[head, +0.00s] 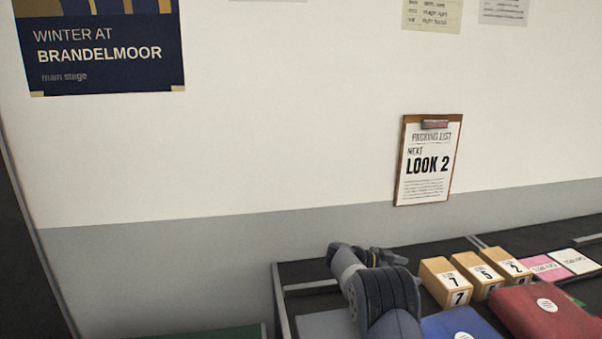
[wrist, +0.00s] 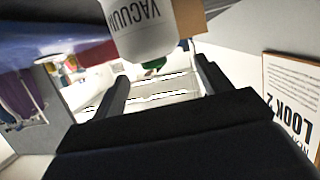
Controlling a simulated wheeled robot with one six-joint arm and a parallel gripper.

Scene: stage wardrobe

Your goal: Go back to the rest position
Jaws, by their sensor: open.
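My gripper (wrist: 163,72) shows in the wrist view with its two dark fingers apart and nothing gripped between them. In the head view my gripper (head: 386,256) is small and partly hidden behind my own arm, above the back of the dark table. A white container lettered "VACUUM" (wrist: 148,32) appears at the top of the wrist view, just beyond the fingertips. The rest position is not marked in either view.
Wooden number blocks (head: 445,283) stand in a row right of my arm. Pink and white cards (head: 545,268), a red folded item (head: 547,316) and a blue one (head: 458,325) lie nearby. A "LOOK 2" clipboard (head: 429,163) hangs on the wall behind.

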